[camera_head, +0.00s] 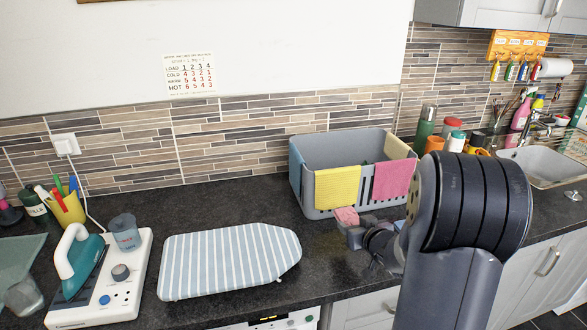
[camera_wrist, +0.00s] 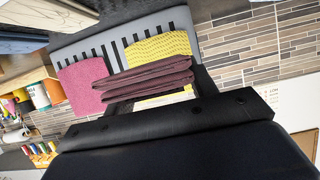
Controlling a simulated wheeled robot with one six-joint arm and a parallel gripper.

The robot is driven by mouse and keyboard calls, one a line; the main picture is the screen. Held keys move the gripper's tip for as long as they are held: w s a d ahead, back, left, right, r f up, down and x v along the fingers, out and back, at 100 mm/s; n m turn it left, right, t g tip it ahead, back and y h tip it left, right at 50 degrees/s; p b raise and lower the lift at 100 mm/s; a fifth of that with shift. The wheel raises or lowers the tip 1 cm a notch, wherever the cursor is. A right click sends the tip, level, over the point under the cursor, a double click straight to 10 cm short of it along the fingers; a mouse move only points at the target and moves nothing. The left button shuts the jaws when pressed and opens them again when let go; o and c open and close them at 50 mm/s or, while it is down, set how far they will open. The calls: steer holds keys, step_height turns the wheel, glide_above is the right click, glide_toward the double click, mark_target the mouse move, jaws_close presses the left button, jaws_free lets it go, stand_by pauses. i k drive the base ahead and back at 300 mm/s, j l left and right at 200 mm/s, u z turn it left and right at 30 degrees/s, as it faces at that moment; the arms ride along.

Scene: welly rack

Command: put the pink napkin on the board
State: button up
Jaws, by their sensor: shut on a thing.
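My gripper (camera_head: 352,230) is shut on a folded pink napkin (camera_head: 346,215), in front of the grey basket and above the dark counter. In the wrist view the held napkin (camera_wrist: 150,77) looks dark maroon, in shade, with its folds stacked. My own dark arm hides part of the gripper in the head view. The board (camera_head: 230,262), a small ironing board with a blue and white striped cover, lies flat on the counter to the left of my gripper. Nothing lies on it.
A grey basket (camera_head: 318,206) stands behind my gripper, with a yellow cloth (camera_head: 338,188) and another pink cloth (camera_head: 393,180) over its front rim. A teal iron (camera_head: 82,262) and cup (camera_head: 125,232) stand left of the board. Counter between board and basket is clear.

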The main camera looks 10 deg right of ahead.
mark_target(215, 256)
steer(key=k, duration=1)
